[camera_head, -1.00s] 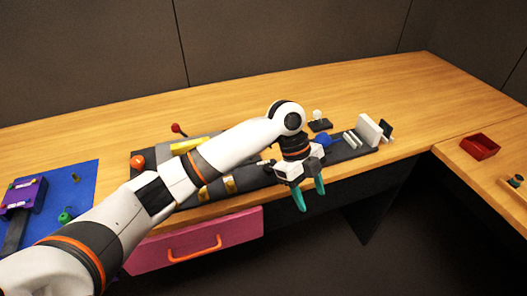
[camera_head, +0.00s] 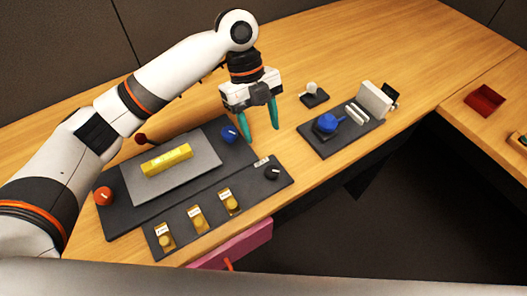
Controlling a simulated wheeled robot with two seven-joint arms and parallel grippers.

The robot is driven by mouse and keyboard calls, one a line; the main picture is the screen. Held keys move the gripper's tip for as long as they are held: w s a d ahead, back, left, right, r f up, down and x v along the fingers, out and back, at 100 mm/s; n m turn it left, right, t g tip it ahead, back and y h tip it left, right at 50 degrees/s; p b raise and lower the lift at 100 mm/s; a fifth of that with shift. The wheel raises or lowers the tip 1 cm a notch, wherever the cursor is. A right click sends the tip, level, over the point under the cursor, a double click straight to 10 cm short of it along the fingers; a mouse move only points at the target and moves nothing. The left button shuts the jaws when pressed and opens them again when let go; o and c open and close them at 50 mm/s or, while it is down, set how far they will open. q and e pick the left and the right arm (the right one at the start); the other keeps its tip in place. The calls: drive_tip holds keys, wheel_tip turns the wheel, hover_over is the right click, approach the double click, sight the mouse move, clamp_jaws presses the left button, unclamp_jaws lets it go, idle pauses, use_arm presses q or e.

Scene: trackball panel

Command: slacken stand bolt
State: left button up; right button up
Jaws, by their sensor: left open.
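My left gripper (camera_head: 260,130) is open and empty, with its teal fingers pointing down, between the two dark panels. A blue knob (camera_head: 229,134) on the left panel shows just left of its fingers. A blue part with a handle (camera_head: 328,122) sits on the right panel (camera_head: 342,141), to the right of the gripper and apart from it. A small dark stand (camera_head: 314,99) with a pale round top is behind that panel. I cannot tell which part is the stand bolt. My right gripper is not in view.
White upright plates (camera_head: 374,99) stand on the right panel. A red tray (camera_head: 484,101) is at far right. The back of the table is clear.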

use_arm(q)
approach(272, 170)
drive_tip(key=s+f, duration=0.1)
drive_tip(key=f, duration=0.1)
drive_tip(key=x, duration=0.4)
drive_tip(key=shift+d+f+p, duration=0.15)
drive_tip(key=shift+d+p, duration=0.15)
drive_tip(key=shift+p, duration=0.1)
drive_tip(key=shift+s+d+f, duration=0.15)
drive_tip(key=shift+f, duration=0.65)
drive_tip(key=c, duration=0.9)
drive_tip(key=shift+c, duration=0.4)
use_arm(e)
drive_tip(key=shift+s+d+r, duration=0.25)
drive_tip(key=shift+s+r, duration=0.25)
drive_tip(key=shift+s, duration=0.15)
